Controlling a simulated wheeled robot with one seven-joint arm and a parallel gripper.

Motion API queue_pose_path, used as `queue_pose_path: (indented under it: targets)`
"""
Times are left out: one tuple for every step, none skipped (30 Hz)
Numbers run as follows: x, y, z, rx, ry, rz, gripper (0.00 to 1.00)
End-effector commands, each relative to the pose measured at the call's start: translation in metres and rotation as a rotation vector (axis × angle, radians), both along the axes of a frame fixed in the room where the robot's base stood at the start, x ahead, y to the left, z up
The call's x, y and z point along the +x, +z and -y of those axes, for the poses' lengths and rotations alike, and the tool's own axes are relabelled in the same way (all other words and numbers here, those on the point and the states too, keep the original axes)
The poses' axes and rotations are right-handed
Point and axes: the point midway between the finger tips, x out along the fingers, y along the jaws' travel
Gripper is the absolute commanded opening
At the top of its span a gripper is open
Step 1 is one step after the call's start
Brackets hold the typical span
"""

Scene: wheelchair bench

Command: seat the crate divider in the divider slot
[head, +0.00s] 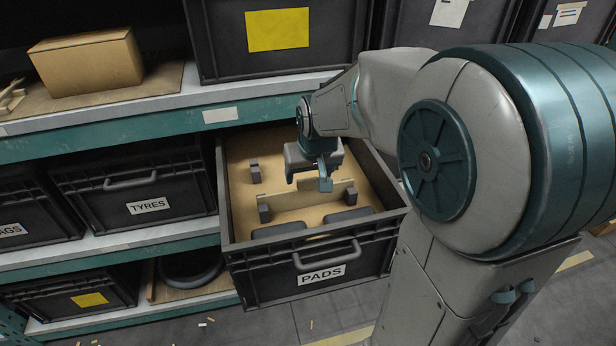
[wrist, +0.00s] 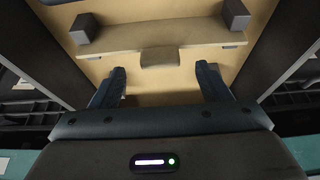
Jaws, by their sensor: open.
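The crate divider (head: 308,201) is a thin tan board standing across the inside of the open PADS crate (head: 362,240). In the wrist view the divider (wrist: 190,42) has a small tab (wrist: 160,57) at its middle. Dark slot posts stand by its ends, one at the left (head: 265,213) and one at the right (head: 350,195); the wrist view also shows a left post (wrist: 86,28) and a right post (wrist: 236,15). My gripper (head: 308,176) is open and empty above the crate; its fingers (wrist: 160,74) flank the tab's line, apart from it. How deep the divider sits cannot be told.
Dark pads (head: 345,215) lie in the crate's front part. Another dark post (head: 254,173) stands further back. The crate walls are close on both sides of my gripper. A shelf (head: 160,112) with a cardboard box (head: 88,63) and a TYRES crate (head: 130,186) are at the left.

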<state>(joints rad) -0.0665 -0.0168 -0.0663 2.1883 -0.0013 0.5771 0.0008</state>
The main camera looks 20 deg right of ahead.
Motion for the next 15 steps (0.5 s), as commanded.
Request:
queue_pose_path:
  targets:
    - [-0.004,0.014,0.0,0.0,0.0,0.007,0.7]
    - [-0.007,0.02,0.0,0.0,-0.001,0.007,0.7]
    - [-0.01,0.029,0.0,0.0,-0.001,0.007,0.7]
    - [-0.013,0.036,0.0,0.0,-0.001,0.008,0.7]
    - [-0.015,0.042,0.0,0.0,-0.001,0.007,0.7]
    - [-0.019,0.05,0.0,0.0,-0.001,0.007,0.7]
    - [-0.021,0.055,0.0,0.0,-0.001,0.006,0.7]
    - [-0.024,0.061,0.0,0.0,-0.001,0.006,0.7]
    - [-0.027,0.068,0.0,0.0,-0.001,0.006,0.7]
    - [-0.029,0.072,0.0,0.0,-0.001,0.005,0.7]
    - [-0.03,0.076,0.0,0.0,-0.001,0.005,0.7]
    - [-0.032,0.081,0.0,0.0,-0.001,0.004,0.7]
    - [-0.034,0.083,0.0,0.0,-0.001,0.003,0.7]
    - [-0.035,0.086,0.0,0.0,-0.001,0.003,0.7]
    - [-0.036,0.088,0.0,0.0,-0.001,0.002,0.7]
